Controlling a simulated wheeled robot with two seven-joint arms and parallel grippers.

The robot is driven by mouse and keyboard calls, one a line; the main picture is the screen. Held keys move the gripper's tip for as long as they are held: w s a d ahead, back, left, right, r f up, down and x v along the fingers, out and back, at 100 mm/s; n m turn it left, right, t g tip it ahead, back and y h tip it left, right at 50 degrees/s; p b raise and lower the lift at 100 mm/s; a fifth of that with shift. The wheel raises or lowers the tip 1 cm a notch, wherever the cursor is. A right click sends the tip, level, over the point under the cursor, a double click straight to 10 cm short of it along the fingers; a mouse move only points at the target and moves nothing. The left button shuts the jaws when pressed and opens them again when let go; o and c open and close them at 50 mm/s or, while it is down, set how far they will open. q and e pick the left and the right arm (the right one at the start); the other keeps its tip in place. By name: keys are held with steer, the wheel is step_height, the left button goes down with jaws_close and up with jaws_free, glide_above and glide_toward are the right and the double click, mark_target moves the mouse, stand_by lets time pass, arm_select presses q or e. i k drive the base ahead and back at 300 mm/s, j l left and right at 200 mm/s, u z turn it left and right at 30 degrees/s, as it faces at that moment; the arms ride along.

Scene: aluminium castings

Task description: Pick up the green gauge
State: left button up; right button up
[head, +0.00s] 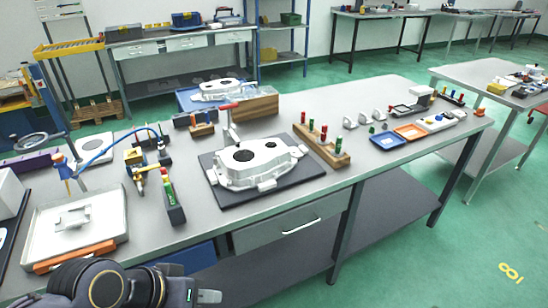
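A wooden block rack (318,146) stands on the workbench to the right of the white casting. Several small upright gauges with red or green ends stand in it. A green gauge (338,146) is upright near the rack's front end. Another slim piece with green and red on it (168,184) stands in a dark block left of the casting. My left gripper (209,296) is low at the bottom left, in front of the bench edge and far from the rack. Its pale fingertip shows, but not whether the fingers are apart. My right gripper is out of view.
The white casting (250,165) lies on a dark mat (225,197) mid-bench. A metal tray (110,225) with an orange bar (75,257) is at the left. Blue (387,141) and orange (410,132) trays lie right of the rack. The bench front between mat and rack is mostly clear.

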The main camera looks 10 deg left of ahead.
mark_target(337, 152)
steer(key=i+l+u, duration=0.1)
steer(key=u, duration=1.1)
steer(key=i+l+u, duration=0.1)
steer(key=l+u, duration=0.6)
steer(key=l, duration=0.2)
steer(key=l+u, duration=0.4)
steer(key=l, duration=0.5)
steer(key=k+l+u, duration=0.1)
steer(key=l, duration=0.4)
steer(key=k+l, duration=0.1)
steer(key=l, duration=0.4)
